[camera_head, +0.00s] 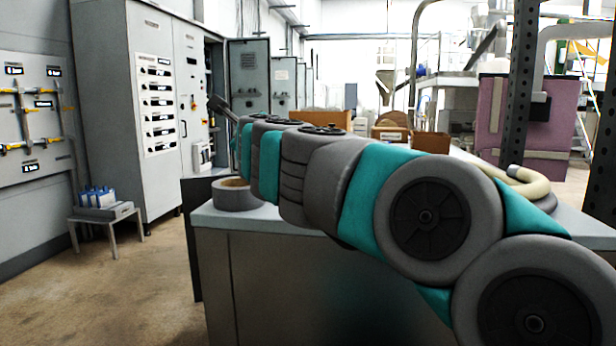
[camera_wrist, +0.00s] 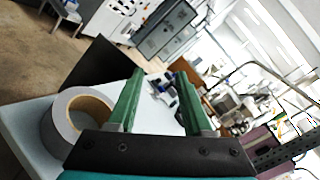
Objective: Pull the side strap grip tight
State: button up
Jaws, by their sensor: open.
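I cannot make out a side strap grip in either view. My gripper (camera_wrist: 160,72) is open in the wrist view, with its two green fingers apart and nothing held between them. Small white, dark and blue items show beyond and between the fingers, too small to name. In the head view my arm stretches across the bench toward the back left, and its links hide much of the bench top. The gripper itself is hard to make out there.
A grey tape roll (camera_head: 238,195) lies on the bench (camera_head: 218,217), left of my gripper in the wrist view (camera_wrist: 62,128). Cardboard boxes (camera_head: 390,132) stand behind the arm. A small stool (camera_head: 104,217) and grey cabinets (camera_head: 150,95) are at left. Open floor lies between.

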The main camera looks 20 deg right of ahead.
jog(key=d+f+m+g+h, duration=0.1)
jog(key=d+f+m+g, duration=0.1)
jog(key=d+f+m, duration=0.1)
jog(key=d+f+m+g+h, duration=0.2)
jog(key=d+f+m, duration=0.2)
jog(key=d+m, duration=0.2)
jog(key=d+f+m+g+h, duration=0.2)
jog(key=d+f+m+g, duration=0.1)
jog(key=d+m, duration=0.1)
jog(key=shift+w+d+f+m, duration=0.2)
jog(key=shift+d+f+m, duration=0.1)
jog(key=shift+d+f, duration=0.05)
jog(key=shift+p+x, duration=0.65)
jog(key=shift+x, duration=3.05)
jog(key=shift+d, duration=0.1)
grip_shut()
jog(key=shift+s, duration=0.1)
